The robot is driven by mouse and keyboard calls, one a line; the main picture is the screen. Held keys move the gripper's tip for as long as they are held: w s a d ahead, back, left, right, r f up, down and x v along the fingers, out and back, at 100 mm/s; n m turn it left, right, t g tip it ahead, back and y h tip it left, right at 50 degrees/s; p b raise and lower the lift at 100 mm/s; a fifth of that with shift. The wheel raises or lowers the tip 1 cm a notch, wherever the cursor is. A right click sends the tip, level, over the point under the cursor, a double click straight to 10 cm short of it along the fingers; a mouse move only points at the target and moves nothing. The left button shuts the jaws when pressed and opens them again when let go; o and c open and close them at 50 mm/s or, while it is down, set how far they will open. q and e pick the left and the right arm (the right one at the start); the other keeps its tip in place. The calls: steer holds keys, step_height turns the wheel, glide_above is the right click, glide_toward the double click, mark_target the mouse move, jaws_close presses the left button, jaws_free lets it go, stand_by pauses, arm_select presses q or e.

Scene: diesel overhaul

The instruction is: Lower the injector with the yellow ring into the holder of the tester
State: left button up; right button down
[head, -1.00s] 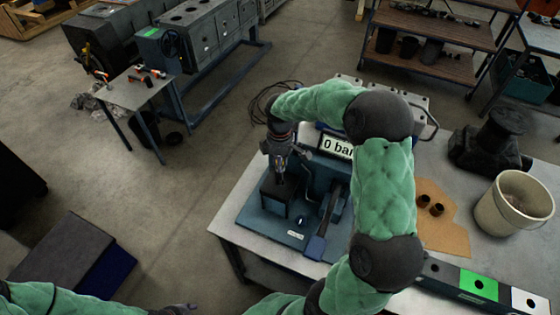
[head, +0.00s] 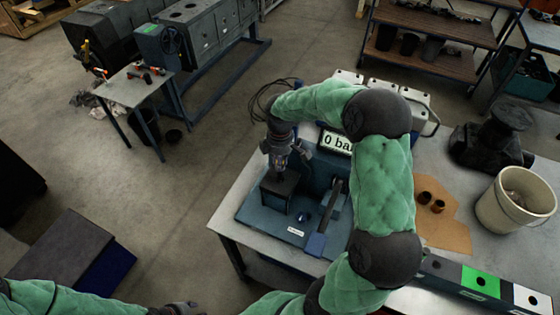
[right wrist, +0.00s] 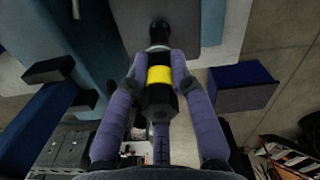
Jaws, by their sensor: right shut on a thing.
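My right gripper (head: 280,164) is above the tester (head: 265,228), a blue bench unit with a "0 bar" display (head: 336,142). It is shut on the injector, whose yellow ring (right wrist: 158,75) shows between the fingers in the right wrist view. The injector's dark far end (right wrist: 159,32) points away from the gripper toward a grey surface. In the head view the injector is right over the dark block-shaped holder (head: 279,186); whether its tip has entered is hidden. My left gripper (head: 182,308) shows only partly at the bottom edge, and its fingers cannot be made out.
A lever (head: 328,215) stands on the tester right of the holder. Two small dark cups lie on brown cardboard (head: 447,225), with a bucket (head: 515,200) and a dark machine part (head: 491,140) farther right.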

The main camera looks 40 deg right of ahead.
steer(key=shift+f, duration=0.1)
stand_by(0.3)
steer(key=shift+f+b, duration=1)
steer(key=shift+f, duration=0.8)
steer(key=shift+f+b, duration=0.95)
steer(key=shift+f, duration=0.25)
steer(key=c, duration=0.6)
jaws_free()
